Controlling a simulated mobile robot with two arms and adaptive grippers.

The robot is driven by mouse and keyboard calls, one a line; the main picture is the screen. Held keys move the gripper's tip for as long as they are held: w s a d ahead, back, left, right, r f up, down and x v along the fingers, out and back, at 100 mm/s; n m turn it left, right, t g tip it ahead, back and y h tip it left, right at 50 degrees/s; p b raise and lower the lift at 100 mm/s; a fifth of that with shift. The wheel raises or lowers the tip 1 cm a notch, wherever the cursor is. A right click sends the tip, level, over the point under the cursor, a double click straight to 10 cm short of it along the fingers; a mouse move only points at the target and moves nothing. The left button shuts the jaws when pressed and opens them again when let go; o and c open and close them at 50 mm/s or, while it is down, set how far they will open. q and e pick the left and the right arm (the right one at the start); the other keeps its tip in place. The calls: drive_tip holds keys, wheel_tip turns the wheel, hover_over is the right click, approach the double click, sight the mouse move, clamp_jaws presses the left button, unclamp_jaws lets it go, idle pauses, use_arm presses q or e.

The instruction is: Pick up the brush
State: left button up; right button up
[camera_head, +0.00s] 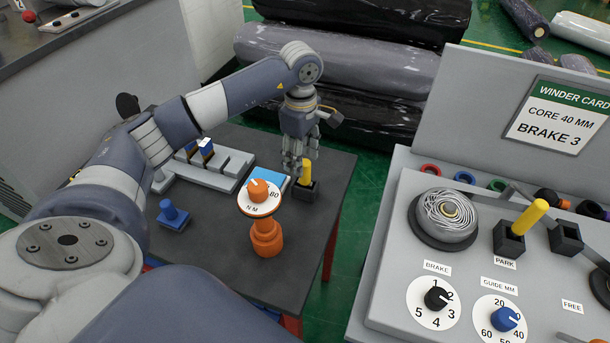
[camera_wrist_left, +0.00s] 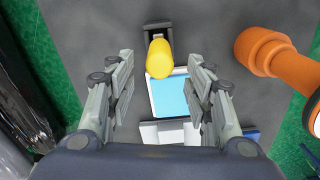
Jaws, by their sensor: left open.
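A yellow upright handle (camera_head: 306,172), which looks like the brush, stands in a black square holder (camera_head: 303,192) on the dark table (camera_head: 225,278). Its lower end is hidden in the holder. My left gripper (camera_head: 298,166) points down right beside the handle in the head view. In the left wrist view, my left gripper (camera_wrist_left: 160,70) is open, with the yellow handle (camera_wrist_left: 159,60) between its spread fingers near their tips and no clear contact. The holder (camera_wrist_left: 157,29) shows behind it. My right gripper is not in view.
An orange torque tool (camera_head: 266,235) with a dial stands close by, in front of the holder. A blue-and-white tray (camera_head: 278,184), a slotted rack (camera_head: 215,175) and a blue knob piece (camera_head: 173,215) are on the same table. A grey control panel (camera_head: 385,255) stands right, across a gap.

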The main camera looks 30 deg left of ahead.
sight(305, 171)
use_arm(q)
drive_tip(key=shift+d+f+p, duration=0.2)
drive_tip(key=shift+f+p, duration=0.15)
drive_tip(key=shift+f, duration=0.05)
drive_tip(key=f, duration=0.1)
drive_tip(key=f+p, duration=0.1)
drive_tip(key=f, duration=0.1)
drive_tip(key=shift+d+f+p, duration=0.25)
drive_tip(key=shift+f+p, duration=0.05)
drive_tip(key=shift+p, duration=0.05)
drive_tip(key=shift+w+f, duration=0.1)
drive_tip(key=shift+f, duration=0.3)
drive_tip(key=shift+c, duration=0.3)
clamp_jaws()
